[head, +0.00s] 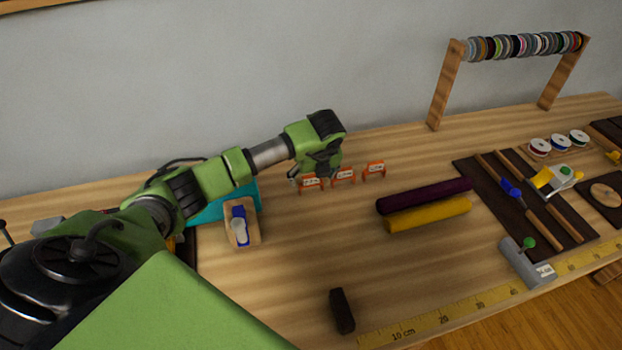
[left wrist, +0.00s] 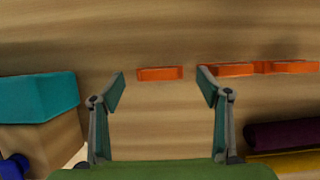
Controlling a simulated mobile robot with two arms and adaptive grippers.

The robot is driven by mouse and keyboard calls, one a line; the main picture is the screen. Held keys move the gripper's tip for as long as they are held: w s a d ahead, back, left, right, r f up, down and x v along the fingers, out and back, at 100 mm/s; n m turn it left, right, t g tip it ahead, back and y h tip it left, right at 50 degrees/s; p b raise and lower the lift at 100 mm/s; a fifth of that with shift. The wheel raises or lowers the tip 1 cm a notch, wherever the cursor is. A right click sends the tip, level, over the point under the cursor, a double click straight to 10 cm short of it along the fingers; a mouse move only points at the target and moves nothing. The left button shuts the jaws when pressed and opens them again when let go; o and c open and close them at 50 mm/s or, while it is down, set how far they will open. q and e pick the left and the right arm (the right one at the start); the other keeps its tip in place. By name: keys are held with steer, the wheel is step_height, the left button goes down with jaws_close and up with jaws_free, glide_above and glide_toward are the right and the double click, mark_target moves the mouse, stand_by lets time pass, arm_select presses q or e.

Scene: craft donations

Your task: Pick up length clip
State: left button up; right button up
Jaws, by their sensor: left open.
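Three orange clips with white labels stand in a row near the back of the table in the head view: a left clip (head: 311,184), a middle clip (head: 344,177) and a right clip (head: 374,169). My left gripper (head: 316,174) is open above and close to the left clip, partly covering it. In the left wrist view, one orange clip (left wrist: 160,73) lies ahead between the open fingertips (left wrist: 162,88), with nothing between the pads. The other orange clips (left wrist: 230,69) show to the right, partly behind the right finger. My right gripper is not in view.
A teal box (head: 222,203) and a wooden holder (head: 242,232) stand left of the clips. Purple (head: 424,196) and yellow (head: 428,216) rolls lie to the right. A grey stop (head: 526,264) sits at the ruler (head: 470,310). A dark block (head: 342,311) lies at the front.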

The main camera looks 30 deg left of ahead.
mark_target(311, 184)
arm_select(q)
steer(key=shift+x, duration=1.1)
steer(key=shift+w+a+f, duration=0.1)
steer(key=shift+f, duration=0.25)
steer(key=shift+c, duration=0.3)
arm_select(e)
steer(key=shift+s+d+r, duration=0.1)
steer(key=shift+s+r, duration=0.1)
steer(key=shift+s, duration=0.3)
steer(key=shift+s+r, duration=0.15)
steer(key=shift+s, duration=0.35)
arm_select(q)
steer(key=c, duration=0.9)
steer(key=shift+o, duration=0.2)
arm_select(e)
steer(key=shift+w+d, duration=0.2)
arm_select(q)
steer(key=shift+r, duration=0.1)
